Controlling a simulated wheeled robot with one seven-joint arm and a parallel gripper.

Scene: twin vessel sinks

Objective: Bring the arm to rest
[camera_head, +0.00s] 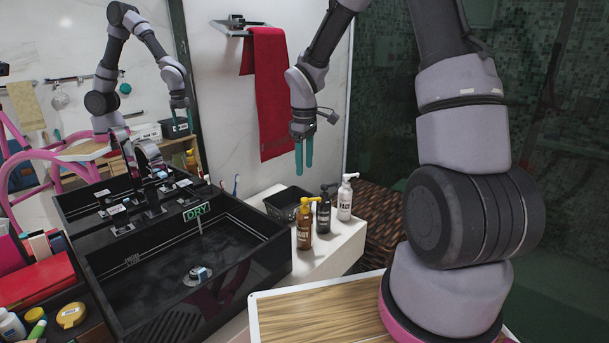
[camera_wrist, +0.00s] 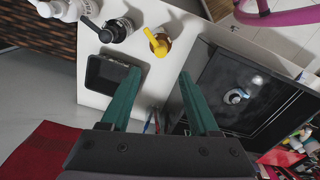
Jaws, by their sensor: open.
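My gripper (camera_head: 304,157) hangs from my arm with its green fingers pointing down, in front of the red towel and above the white counter. In the wrist view my gripper (camera_wrist: 155,95) has its two green fingers spread apart with nothing between them. The arm is bent, with its upper links rising out of the top of the head view. No object is touching the fingers.
Three pump bottles, brown (camera_head: 305,225), black (camera_head: 324,208) and white (camera_head: 345,197), stand on the counter (camera_head: 330,245) beside a black tray (camera_head: 284,203). A black sink (camera_head: 150,290) with a DRY sign (camera_head: 197,212) lies left. A red towel (camera_head: 270,90) hangs behind.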

